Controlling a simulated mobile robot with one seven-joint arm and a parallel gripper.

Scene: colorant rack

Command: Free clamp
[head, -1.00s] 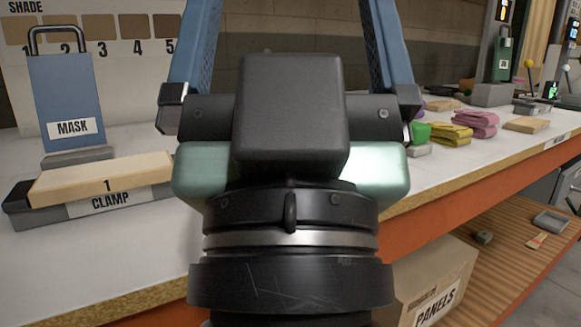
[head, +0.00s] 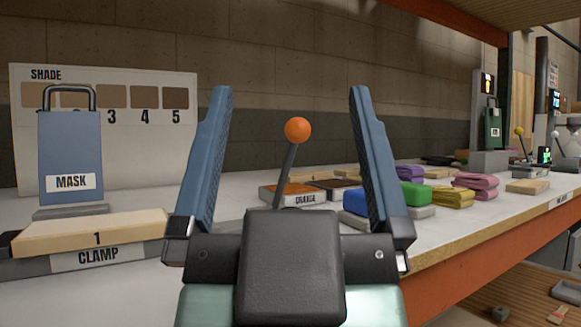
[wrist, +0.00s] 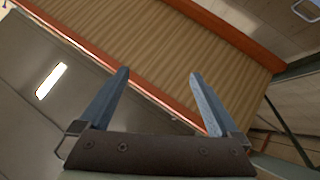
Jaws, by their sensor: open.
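The clamp is a low dark base (head: 62,262) with a CLAMP label, at the left of the bench in the head view. A pale wooden panel (head: 90,232) marked 1 lies on top of it. My gripper (head: 290,95) is open and empty in the middle of the head view, with its blue fingers pointing up, to the right of the clamp and apart from it. In the wrist view the open fingers (wrist: 160,75) show nothing between them. Whether the clamp grips the panel cannot be told.
Behind the clamp stand a blue MASK block (head: 70,150) with a handle and a SHADE board (head: 150,150). An orange-knobbed lever (head: 297,131) shows between my fingers. Coloured blocks and folded cloths (head: 475,184) lie to the right. A slatted shelf (head: 530,295) is below.

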